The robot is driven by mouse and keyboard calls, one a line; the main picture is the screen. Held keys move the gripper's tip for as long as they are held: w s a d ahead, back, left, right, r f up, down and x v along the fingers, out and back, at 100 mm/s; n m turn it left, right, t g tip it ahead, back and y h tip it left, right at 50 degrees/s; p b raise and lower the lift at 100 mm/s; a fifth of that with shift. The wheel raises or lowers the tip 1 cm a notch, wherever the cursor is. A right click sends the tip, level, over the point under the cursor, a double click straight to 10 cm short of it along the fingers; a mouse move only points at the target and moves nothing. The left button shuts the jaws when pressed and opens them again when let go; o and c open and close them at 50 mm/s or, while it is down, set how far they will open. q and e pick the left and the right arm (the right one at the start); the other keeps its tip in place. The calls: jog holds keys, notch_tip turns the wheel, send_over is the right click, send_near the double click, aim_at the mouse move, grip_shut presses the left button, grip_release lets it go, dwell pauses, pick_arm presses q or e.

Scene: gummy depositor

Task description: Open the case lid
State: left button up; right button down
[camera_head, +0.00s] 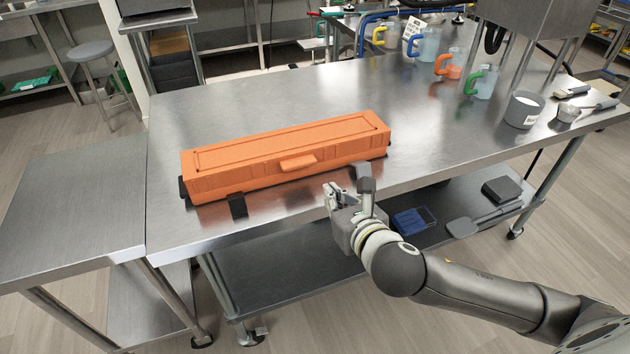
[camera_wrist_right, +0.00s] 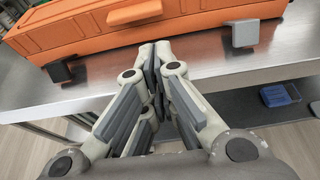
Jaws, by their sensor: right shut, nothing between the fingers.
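The long orange case (camera_head: 240,179) lies on the steel table with its lid (camera_head: 285,143) down. A handle tab (camera_head: 298,162) sticks out at the middle of its front side. The case also shows in the right wrist view (camera_wrist_right: 80,30), with the handle tab (camera_wrist_right: 134,13) at the top. My right gripper (camera_head: 333,192) is shut and empty, at the table's front edge, in front of the case and apart from it. My left gripper is out of view.
The steel table (camera_head: 420,110) has free room right of the case. Several jugs with coloured handles, such as one with an orange handle (camera_head: 449,63), and a grey pot (camera_head: 523,110) stand farther right. A lower shelf holds a blue box (camera_head: 414,220).

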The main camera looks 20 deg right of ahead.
jog(key=x, duration=0.9)
jog(key=shift+w+a+f, duration=0.1)
jog(key=shift+w+f, duration=0.05)
jog(key=shift+w, duration=0.25)
